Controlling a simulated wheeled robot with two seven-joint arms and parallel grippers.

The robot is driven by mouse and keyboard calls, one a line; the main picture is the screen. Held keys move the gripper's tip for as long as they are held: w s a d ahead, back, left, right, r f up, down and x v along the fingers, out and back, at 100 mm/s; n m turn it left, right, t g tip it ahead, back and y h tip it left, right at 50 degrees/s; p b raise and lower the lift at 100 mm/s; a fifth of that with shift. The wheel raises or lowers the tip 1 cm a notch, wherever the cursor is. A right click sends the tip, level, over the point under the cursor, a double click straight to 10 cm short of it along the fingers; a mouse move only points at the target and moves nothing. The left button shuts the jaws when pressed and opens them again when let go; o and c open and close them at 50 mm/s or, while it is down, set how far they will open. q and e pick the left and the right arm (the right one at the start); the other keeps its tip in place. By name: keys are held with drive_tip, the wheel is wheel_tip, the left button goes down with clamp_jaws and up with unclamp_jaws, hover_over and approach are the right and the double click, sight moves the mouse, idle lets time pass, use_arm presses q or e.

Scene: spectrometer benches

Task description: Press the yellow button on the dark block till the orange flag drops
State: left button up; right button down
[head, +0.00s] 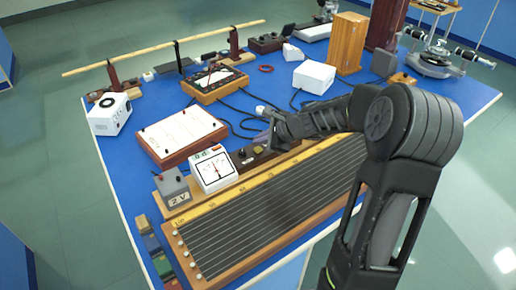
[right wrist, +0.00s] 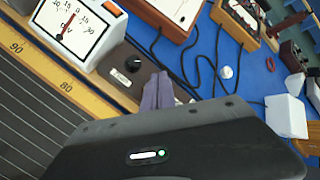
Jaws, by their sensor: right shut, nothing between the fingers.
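The dark block (head: 248,163) stands behind the long ruled board, just right of the white meter. On its top are a black knob (head: 242,153) and a dull yellow button (head: 257,150). I cannot make out the orange flag. My left gripper is out of view.
The white meter (head: 213,168) stands left of the block, and the ruled board (head: 275,208) lies in front. A framed white panel (head: 181,135) and a wooden instrument box (head: 215,84) are behind. Black cables run over the blue table behind the block.

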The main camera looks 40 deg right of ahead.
sight(260, 150)
idle(0.8)
drive_tip(key=shift+f+b, duration=0.45)
drive_tip(key=shift+b, duration=0.05)
drive_tip(key=shift+f+b, duration=0.4)
idle(0.5)
drive_tip(key=shift+r, duration=0.1)
drive_tip(key=shift+r+p, duration=0.8)
drive_tip(key=shift+r, duration=0.1)
wheel_tip(260, 150, up, 5)
drive_tip(key=p, duration=0.4)
idle(0.7)
